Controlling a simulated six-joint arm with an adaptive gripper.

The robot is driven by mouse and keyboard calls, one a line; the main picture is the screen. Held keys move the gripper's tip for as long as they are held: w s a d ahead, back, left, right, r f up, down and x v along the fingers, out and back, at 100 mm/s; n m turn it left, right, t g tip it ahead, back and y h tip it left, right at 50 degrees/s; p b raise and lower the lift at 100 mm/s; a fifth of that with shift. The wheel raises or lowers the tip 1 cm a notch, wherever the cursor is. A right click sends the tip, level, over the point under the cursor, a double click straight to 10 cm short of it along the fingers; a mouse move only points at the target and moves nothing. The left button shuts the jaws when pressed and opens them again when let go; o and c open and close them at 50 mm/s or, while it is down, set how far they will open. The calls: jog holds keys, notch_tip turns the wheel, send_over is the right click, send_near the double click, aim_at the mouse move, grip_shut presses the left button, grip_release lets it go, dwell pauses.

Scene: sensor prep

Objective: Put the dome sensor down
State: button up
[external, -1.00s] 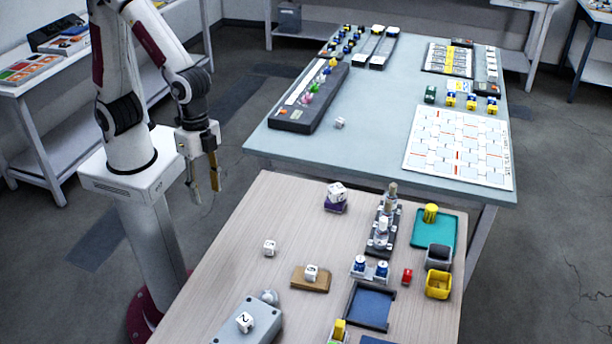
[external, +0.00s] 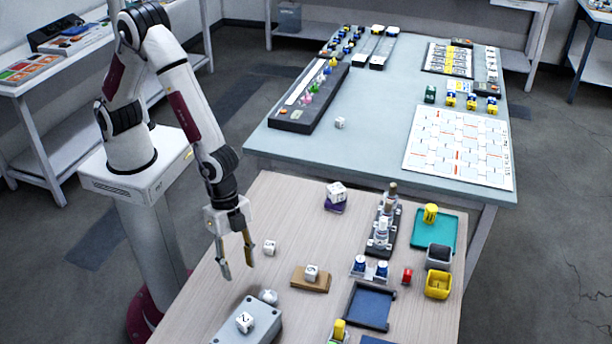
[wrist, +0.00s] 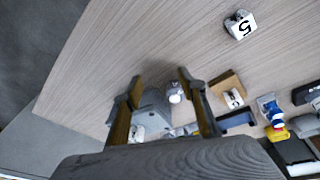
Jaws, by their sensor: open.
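My gripper (external: 238,266) is open and empty above the near table's left part. Its two fingers also show spread apart in the wrist view (wrist: 160,84). A small light-grey rounded piece (external: 268,296), which looks like the dome sensor, is at the far corner of a grey box (external: 262,326). I cannot tell whether it rests on the box or beside it. It shows in the wrist view (wrist: 175,92) between the fingertips, apart from them.
A white numbered cube (external: 270,247) stands right of my gripper. Another cube (external: 311,272) sits on a brown block (external: 312,286), and one (external: 245,321) on the grey box. A blue tray (external: 369,306) lies farther right. Bare wood is at the table's far left.

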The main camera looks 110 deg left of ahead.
jog(key=t, duration=0.2)
send_near(266, 295)
notch_tip(266, 295, down, 3)
jog(key=shift+a+r+m, duration=0.2)
jog(key=shift+m, duration=0.4)
jog(key=shift+f, duration=0.15)
jog(key=shift+x, duration=1.2)
jog(key=shift+w, duration=0.1)
jog(key=shift+x, duration=2.55)
jog(key=shift+w, duration=0.1)
jog(key=c, duration=1)
